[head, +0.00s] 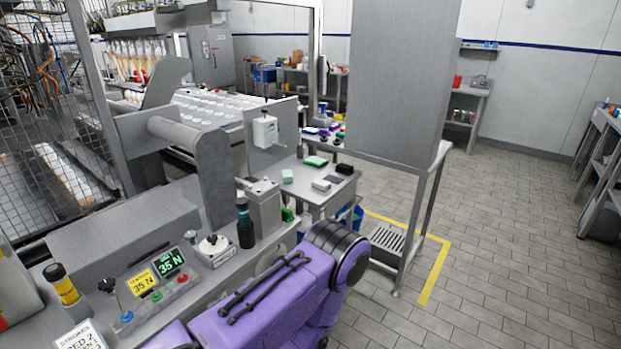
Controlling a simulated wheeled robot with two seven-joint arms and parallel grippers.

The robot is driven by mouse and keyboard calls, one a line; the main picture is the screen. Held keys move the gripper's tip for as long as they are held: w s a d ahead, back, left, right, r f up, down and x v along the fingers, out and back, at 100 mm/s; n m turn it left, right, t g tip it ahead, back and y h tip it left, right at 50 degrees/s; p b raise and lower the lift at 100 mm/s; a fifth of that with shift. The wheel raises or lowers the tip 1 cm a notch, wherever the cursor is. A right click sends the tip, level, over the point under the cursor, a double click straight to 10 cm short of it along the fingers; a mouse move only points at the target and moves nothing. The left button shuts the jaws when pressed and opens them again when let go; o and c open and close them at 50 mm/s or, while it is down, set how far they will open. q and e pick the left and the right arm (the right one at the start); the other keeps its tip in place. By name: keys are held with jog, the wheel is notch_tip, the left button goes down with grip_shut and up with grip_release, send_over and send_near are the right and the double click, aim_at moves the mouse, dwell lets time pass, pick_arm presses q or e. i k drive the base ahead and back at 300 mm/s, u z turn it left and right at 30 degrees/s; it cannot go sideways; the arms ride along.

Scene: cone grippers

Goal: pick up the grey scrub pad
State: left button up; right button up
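Several small pads and blocks lie on a grey metal side table (304,195) near the middle of the head view. A light grey block (321,185) lies near its front right and may be the grey scrub pad; it is too small to be certain. A black block (345,169) lies just behind and right of it. A green pad (316,161) lies farther back, and a pale green-and-white block (288,176) lies to the left. Neither of my grippers is in view.
A white dispenser (265,131) hangs on a panel behind the table. A tall grey panel (396,75) on legs stands right of it. In front, a bench holds a dark bottle (244,224) and control displays (171,261). The tiled floor (500,230) at right is open.

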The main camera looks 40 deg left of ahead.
aim_at(287, 176)
jog(key=z, duration=0.25)
jog(key=i, duration=1)
jog(key=u, duration=0.4)
jog(key=i, duration=0.75)
jog(key=u, duration=0.7)
